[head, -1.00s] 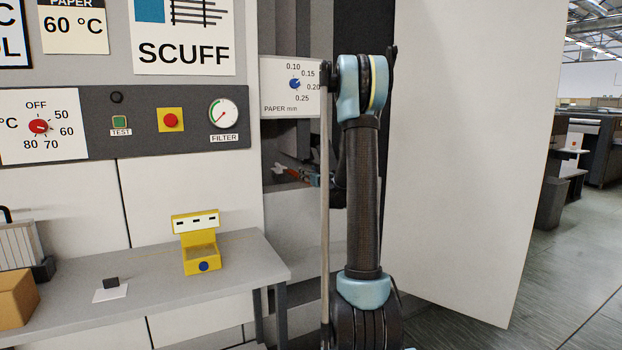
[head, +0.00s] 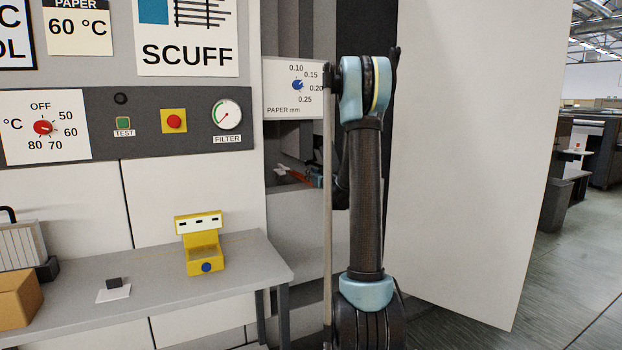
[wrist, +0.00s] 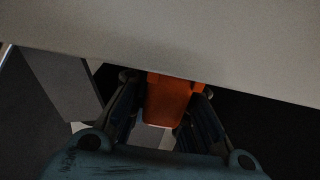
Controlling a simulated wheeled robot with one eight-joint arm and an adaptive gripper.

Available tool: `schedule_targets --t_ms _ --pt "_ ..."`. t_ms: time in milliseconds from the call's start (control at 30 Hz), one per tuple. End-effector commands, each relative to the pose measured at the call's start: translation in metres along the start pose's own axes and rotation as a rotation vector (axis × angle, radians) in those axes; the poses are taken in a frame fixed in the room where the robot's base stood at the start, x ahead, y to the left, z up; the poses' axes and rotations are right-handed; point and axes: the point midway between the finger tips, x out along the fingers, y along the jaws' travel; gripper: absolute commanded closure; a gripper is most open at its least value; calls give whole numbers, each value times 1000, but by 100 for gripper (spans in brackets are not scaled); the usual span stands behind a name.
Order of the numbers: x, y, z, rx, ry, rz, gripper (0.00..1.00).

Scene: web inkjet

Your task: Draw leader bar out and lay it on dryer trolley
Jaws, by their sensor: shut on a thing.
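In the wrist view my gripper (wrist: 165,84) has its two dark fingers closed on either side of an orange block (wrist: 168,102), which I take to be part of the leader bar. A pale grey surface crosses the top of that view, just beyond the fingertips. In the head view a small red-orange piece (head: 297,176) shows inside the dark machine opening, left of my arm. My arm hides most of the gripper there, and the bar's full length cannot be made out. I cannot pick out the dryer trolley with certainty.
A large white door panel (head: 460,150) stands open right of my arm. A grey bench (head: 150,272) at the left carries a yellow device (head: 204,252), a small dark block and a cardboard box (head: 17,298). The floor (head: 560,260) at the far right is clear.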

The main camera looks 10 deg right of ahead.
Motion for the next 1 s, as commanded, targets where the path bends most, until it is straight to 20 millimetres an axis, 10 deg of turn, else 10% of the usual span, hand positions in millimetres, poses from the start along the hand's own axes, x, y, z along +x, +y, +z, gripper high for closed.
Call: schedule_targets --t_ms 1000 --pt "-33 0 0 0 0 1 100"
